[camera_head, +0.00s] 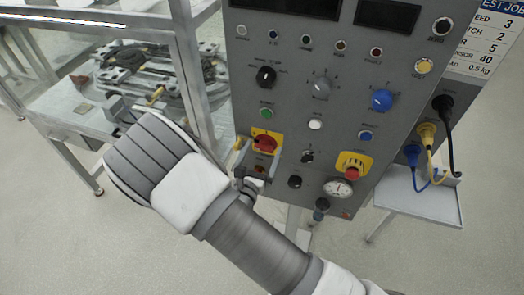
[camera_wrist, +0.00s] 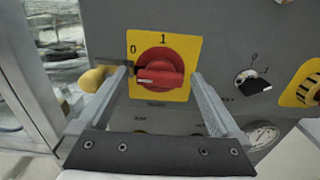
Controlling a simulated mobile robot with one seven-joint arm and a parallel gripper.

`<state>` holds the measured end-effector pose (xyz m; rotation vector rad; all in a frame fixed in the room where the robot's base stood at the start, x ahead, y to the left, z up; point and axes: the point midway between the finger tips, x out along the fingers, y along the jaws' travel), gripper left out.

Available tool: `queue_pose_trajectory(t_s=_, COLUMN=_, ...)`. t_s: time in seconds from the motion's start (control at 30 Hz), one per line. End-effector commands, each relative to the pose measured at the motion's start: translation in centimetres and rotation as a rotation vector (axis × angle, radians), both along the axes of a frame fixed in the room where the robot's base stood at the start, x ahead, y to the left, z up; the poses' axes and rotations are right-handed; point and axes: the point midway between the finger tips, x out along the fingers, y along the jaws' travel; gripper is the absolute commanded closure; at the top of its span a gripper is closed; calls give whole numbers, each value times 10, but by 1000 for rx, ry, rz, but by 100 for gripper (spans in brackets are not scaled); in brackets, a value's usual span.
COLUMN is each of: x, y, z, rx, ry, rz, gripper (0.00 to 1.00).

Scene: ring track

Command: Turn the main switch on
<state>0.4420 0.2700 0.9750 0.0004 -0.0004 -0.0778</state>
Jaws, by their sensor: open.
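The main switch is a red rotary knob (camera_wrist: 160,70) on a yellow plate marked 0 at upper left and 1 at the top. Its handle lies roughly level, with a white mark at its left end, on the side of the 0. The red knob also shows in the head view (camera_head: 265,143), low on the left of the grey panel. My gripper (camera_wrist: 160,76) is open, with one finger on each side of the knob in the wrist view. Whether the fingers touch it, I cannot tell. In the head view my gripper is partly hidden by my wrist.
A black rotary switch (camera_wrist: 253,84) and a gauge (camera_wrist: 262,136) are to the right. The panel (camera_head: 335,120) holds several other controls, including a red emergency button (camera_head: 352,172). A framed workbench (camera_head: 75,118) stands at left.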

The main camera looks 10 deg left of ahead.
Motion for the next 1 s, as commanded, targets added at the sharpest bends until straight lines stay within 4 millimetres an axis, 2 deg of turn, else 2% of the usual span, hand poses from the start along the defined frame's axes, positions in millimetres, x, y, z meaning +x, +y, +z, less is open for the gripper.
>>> queue_pose_trajectory(t_s=0.17, x=0, y=0, z=0, rx=0, ry=0, rz=0, gripper=0)
queue_pose_trajectory(t_s=0.6, x=0, y=0, z=0, rx=0, ry=0, rz=0, gripper=77)
queue_pose_trajectory(t_s=0.67, x=0, y=0, z=0, rx=0, ry=0, rz=0, gripper=86)
queue_pose_trajectory(t_s=1.0, x=0, y=0, z=-2, rx=59, ry=-5, rz=0, gripper=86)
